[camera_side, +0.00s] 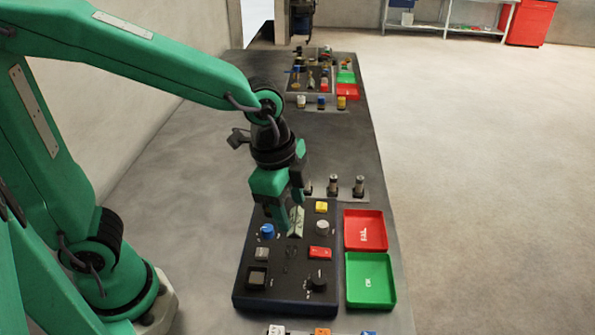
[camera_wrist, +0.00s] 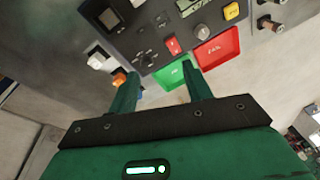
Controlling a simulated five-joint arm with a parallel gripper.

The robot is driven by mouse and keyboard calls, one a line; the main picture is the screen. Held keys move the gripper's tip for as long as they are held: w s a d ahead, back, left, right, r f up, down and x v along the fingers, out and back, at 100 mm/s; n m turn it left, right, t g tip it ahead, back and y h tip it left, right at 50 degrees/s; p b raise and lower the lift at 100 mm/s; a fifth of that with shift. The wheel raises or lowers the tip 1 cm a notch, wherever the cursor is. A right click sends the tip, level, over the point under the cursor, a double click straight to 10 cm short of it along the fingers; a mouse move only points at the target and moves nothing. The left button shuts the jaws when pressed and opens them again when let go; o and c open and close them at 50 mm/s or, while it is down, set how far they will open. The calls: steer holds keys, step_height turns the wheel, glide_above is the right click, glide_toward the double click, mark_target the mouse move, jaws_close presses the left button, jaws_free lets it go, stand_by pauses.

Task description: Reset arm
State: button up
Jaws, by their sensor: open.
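My green arm reaches in from the left, with my gripper (camera_side: 289,212) pointing down above the back part of a dark control panel (camera_side: 285,297). The fingers are apart and nothing shows between them. In the wrist view my gripper (camera_wrist: 160,85) also shows two separate green fingers, with the panel (camera_wrist: 125,42) beyond them. The panel carries a blue knob (camera_side: 267,231), a yellow button (camera_side: 321,207), a red switch (camera_side: 320,253), a grey switch (camera_side: 261,254) and a dark square part (camera_side: 257,277). My gripper hides some of the panel's back.
A red tray (camera_side: 365,240) and a green tray (camera_side: 370,292) lie right of the panel. Several metal posts (camera_side: 359,187) stand behind it. Small white and orange blocks (camera_side: 323,331) sit at the front edge. A second station (camera_side: 312,78) is farther back. The bench between is clear.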

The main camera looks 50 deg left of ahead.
steer(key=s+a+r+n+t, duration=0.1)
steer(key=s+a+r+n, duration=0.2)
steer(key=a+n, duration=0.3)
steer(key=s+a+r+n+t, duration=0.2)
steer(key=s+a+r+n, duration=0.1)
steer(key=a+n, duration=0.3)
steer(key=shift+s+a+r+n+t+y, duration=0.2)
steer(key=shift+s+a+n+t+y, duration=0.15)
steer(key=shift+s+a, duration=0.2)
